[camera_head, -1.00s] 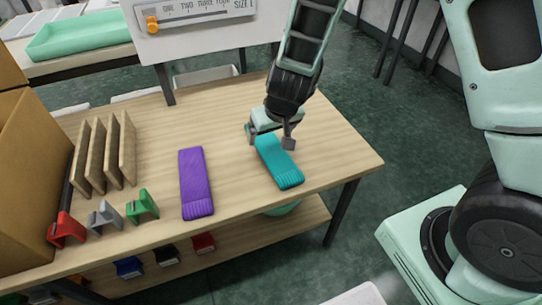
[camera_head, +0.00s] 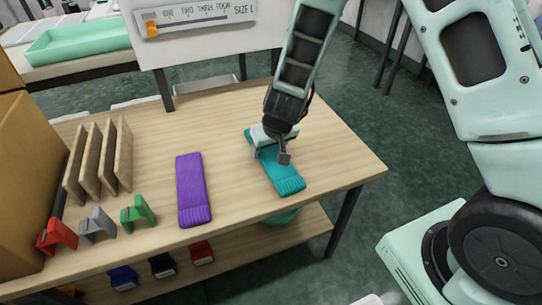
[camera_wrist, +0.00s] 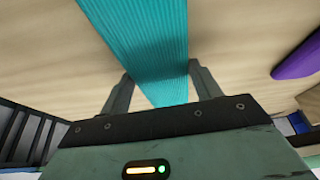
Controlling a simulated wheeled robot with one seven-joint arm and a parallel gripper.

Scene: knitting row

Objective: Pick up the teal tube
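The teal tube (camera_head: 285,178) is a flat ribbed knit piece lying near the right side of the wooden table (camera_head: 235,110). My gripper (camera_head: 271,153) is low over its rear half, with one finger on each side of it. In the wrist view the teal tube (camera_wrist: 150,35) runs between the two spread fingers of my gripper (camera_wrist: 160,75). The fingertips look close to its edges; whether they touch it is unclear. Part of the tube is hidden under the gripper in the head view.
A purple tube (camera_head: 193,190) lies left of the teal one. Red (camera_head: 57,236), grey (camera_head: 98,228) and green (camera_head: 138,212) holders line the front left, with wooden dividers (camera_head: 98,165) behind. A size board (camera_head: 205,25) stands at the back.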

